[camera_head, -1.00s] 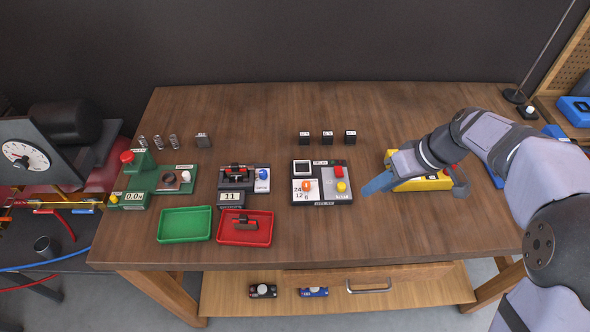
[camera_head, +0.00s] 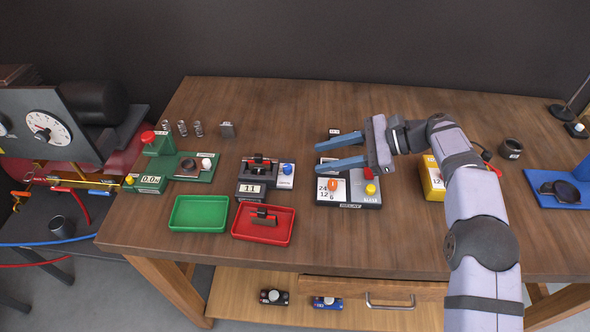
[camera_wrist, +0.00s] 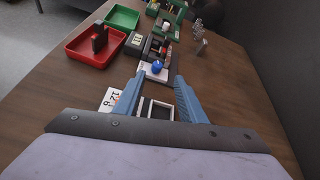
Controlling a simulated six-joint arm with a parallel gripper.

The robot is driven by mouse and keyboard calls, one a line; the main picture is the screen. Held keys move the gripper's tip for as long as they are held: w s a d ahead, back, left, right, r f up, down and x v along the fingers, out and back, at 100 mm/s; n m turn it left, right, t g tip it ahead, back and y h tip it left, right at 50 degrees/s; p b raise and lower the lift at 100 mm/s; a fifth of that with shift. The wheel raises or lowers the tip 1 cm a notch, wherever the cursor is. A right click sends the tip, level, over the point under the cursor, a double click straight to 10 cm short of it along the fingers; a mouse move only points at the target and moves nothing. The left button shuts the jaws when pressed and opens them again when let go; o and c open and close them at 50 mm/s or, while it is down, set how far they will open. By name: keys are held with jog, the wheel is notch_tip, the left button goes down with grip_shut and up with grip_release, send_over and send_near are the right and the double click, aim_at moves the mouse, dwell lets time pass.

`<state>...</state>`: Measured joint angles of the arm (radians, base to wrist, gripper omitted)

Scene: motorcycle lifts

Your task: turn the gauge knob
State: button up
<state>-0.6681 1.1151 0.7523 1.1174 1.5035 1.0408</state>
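No knob is plainly labelled as the gauge's. A green device (camera_head: 150,183) at the table's left has a 0.0 readout, a red knob (camera_head: 148,137), a yellow knob (camera_head: 129,180) and a white knob (camera_head: 207,164). Dial gauges (camera_head: 48,128) face outward on a dark machine at the far left. A relay device (camera_head: 350,205) has an orange knob (camera_head: 333,184) beside the numbers 24, 12 and 6. My gripper (camera_head: 319,157) is open and empty above the relay device, fingers pointing left. In the wrist view its fingers (camera_wrist: 159,80) are apart, with a blue knob (camera_wrist: 157,67) beyond them.
Between the green and relay devices stands a dark device (camera_head: 252,190) reading 11. Green (camera_head: 198,227) and red (camera_head: 236,236) trays lie in front, the red one holding a part. Small metal parts (camera_head: 227,129) stand behind. A yellow device (camera_head: 433,190) is partly behind my arm.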

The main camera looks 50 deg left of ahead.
aim_at(289, 166)
jog(key=shift+s+a+f+m+g+b, duration=0.2)
jog(key=shift+s+f+m+g+b, duration=0.1)
jog(key=shift+m, duration=0.25)
jog(key=shift+s+a+f+m+g+b, duration=0.15)
jog(key=shift+a+f+m+g, duration=0.1)
jog(key=shift+m, duration=0.3)
jog(key=shift+s, duration=0.1)
jog(key=shift+p+x, duration=1.1)
jog(key=shift+x, duration=2.45)
jog(key=shift+f, duration=0.15)
grip_shut()
